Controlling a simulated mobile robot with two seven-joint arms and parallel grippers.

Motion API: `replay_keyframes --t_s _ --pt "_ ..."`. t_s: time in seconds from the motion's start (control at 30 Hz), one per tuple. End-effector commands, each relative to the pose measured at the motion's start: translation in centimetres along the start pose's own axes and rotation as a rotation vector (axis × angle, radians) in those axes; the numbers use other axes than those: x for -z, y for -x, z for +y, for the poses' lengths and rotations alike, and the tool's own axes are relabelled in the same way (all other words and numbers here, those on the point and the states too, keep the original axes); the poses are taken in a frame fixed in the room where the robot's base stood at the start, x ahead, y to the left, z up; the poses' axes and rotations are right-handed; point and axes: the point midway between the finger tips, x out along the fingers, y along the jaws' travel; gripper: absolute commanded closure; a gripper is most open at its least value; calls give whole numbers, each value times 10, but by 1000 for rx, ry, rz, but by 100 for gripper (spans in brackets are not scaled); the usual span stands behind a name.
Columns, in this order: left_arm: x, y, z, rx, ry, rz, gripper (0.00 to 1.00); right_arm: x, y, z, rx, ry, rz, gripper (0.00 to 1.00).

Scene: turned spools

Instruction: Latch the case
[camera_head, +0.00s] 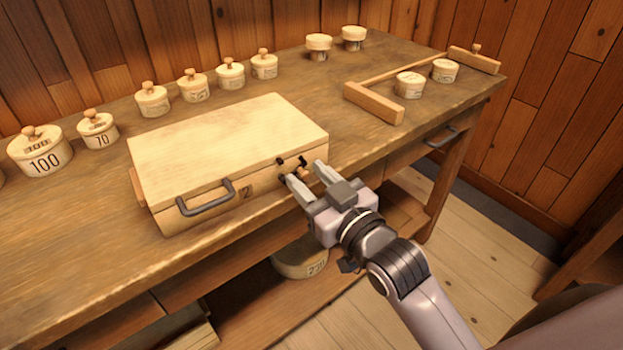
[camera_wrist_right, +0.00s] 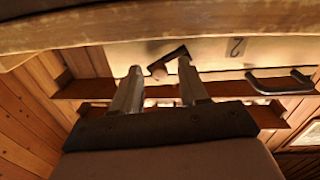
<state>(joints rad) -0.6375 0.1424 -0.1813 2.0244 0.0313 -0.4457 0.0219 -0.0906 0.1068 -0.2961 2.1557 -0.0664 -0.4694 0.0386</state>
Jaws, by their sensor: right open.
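The case (camera_head: 215,140) is a pale wooden box with its lid down, on the front part of the workbench. Its front bears a dark handle (camera_head: 206,198) and the number 2; both show inverted in the right wrist view, with the handle (camera_wrist_right: 280,84) at right. A dark latch (camera_head: 291,163) with a small wooden knob sits near the front's right end. My right gripper (camera_head: 305,173) is open at the latch, one finger on each side of the knob (camera_wrist_right: 157,70). I cannot tell whether the fingers touch it. My left gripper is not in view.
Several lidded wooden weights, including one marked 100 (camera_head: 42,156), stand behind and left of the case. Two spools (camera_head: 319,46) stand at the back. A wooden rail frame (camera_head: 374,103) and two round pieces (camera_head: 409,84) lie at right. Bare bench (camera_head: 350,150) lies right of the case.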

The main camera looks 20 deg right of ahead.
Motion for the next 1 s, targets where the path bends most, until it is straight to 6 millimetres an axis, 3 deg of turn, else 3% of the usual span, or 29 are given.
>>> replay_keyframes --t_s 0.17,0.23,0.3,0.33,0.67,1.0 --pt "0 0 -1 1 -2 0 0 0 0 0 0 0 -1 56" --pt "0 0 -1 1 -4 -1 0 0 0 0 0 0 -1 73" --pt "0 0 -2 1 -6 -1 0 0 0 0 0 0 -1 96" --pt "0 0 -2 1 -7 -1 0 0 0 0 0 0 -1 100" --pt "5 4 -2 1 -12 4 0 2 0 0 1 24 -1 100" --pt "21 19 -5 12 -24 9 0 11 0 -1 1 220 -4 100"
